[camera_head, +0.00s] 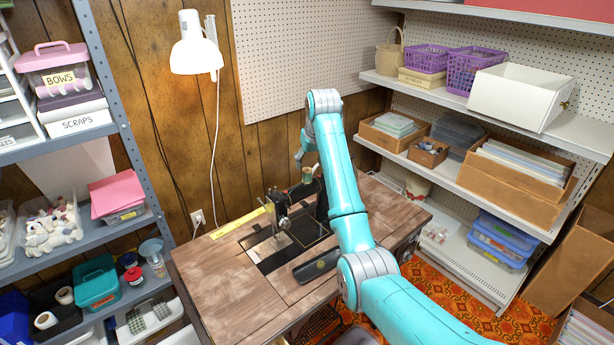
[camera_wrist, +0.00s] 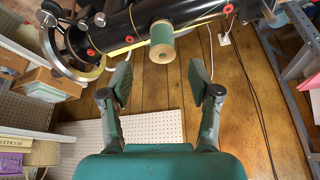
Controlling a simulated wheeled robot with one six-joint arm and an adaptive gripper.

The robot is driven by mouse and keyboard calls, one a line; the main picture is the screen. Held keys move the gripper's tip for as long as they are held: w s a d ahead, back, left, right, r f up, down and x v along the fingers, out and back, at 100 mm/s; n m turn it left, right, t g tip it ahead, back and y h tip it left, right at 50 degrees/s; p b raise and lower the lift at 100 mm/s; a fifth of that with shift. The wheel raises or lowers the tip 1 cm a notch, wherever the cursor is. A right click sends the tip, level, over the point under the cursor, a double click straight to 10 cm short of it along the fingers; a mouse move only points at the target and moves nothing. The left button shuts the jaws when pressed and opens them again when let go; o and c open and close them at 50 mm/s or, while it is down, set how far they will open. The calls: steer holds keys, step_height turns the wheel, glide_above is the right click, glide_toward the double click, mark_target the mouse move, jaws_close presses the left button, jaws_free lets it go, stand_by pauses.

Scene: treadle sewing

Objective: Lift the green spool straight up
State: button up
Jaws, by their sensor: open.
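The green spool (camera_wrist: 162,48) has pale wooden ends and stands on the black sewing machine (camera_wrist: 125,28). In the head view the spool (camera_head: 307,174) shows small at the top of the machine (camera_head: 281,214). My gripper (camera_wrist: 161,72) is open and empty, its two dark fingers spread wide. In the wrist view the spool lies just beyond the fingertips, roughly centred between them. In the head view my gripper (camera_head: 299,158) is partly hidden by my arm, close to the spool. I cannot tell the exact gap.
The machine sits in a wooden table (camera_head: 215,275) with a yellow ruler (camera_head: 238,223) and a dark elongated object (camera_head: 314,265) on it. A white lamp (camera_head: 194,45) hangs at the left. Stocked shelves stand at both sides, with pegboard (camera_head: 290,50) behind.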

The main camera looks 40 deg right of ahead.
mark_target(307, 171)
steer(key=shift+x, duration=2.6)
steer(key=shift+a, duration=0.15)
steer(key=c, duration=0.9)
